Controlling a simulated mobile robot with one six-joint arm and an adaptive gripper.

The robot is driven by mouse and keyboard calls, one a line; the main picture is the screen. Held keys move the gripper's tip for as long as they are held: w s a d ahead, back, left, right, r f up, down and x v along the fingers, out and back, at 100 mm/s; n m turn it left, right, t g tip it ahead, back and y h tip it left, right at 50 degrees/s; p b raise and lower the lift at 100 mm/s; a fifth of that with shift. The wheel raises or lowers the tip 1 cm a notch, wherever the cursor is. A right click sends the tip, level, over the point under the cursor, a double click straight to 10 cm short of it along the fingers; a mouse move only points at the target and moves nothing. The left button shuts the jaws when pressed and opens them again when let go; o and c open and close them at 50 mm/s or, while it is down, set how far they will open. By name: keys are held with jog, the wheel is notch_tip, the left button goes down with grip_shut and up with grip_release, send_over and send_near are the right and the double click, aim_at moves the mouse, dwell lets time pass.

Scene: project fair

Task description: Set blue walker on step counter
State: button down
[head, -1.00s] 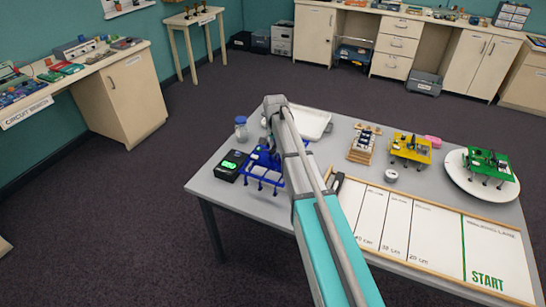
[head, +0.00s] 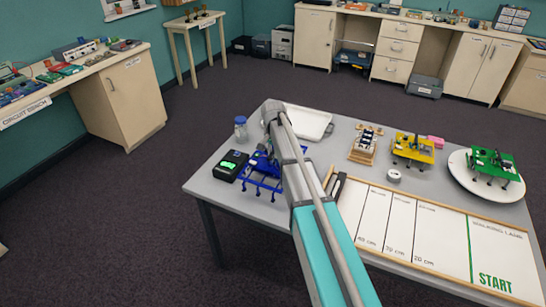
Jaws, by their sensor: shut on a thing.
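The blue walker (head: 262,178), a blue frame with several legs, is at the left part of the table, just right of the step counter. The step counter (head: 230,166) is a black box with a lit green display on the tabletop. My gripper (head: 267,152) is over the walker and shut on it, though my arm hides much of the fingers and part of the walker. I cannot tell whether the walker's legs touch the table.
A jar (head: 240,128) stands behind the step counter. A white tray (head: 318,122) lies at the back. A yellow walker (head: 412,148), a green walker (head: 492,163) on a white round plate (head: 458,170), a white roll (head: 394,176) and the walking lane board (head: 440,235) are to the right.

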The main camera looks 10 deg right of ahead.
jog(key=shift+f+b, duration=0.6)
jog(key=shift+f, duration=0.1)
dwell(0.3)
jog(key=c, duration=0.7)
grip_release()
jog(key=shift+o, duration=0.2)
jog(key=shift+r, duration=0.25)
notch_tip(320, 180, up, 13)
jog(key=p, duration=1.3)
jog(key=shift+f, duration=0.1)
jog(key=s+n, duration=0.7)
jog(key=s, duration=2.2)
jog(key=shift+s, duration=0.1)
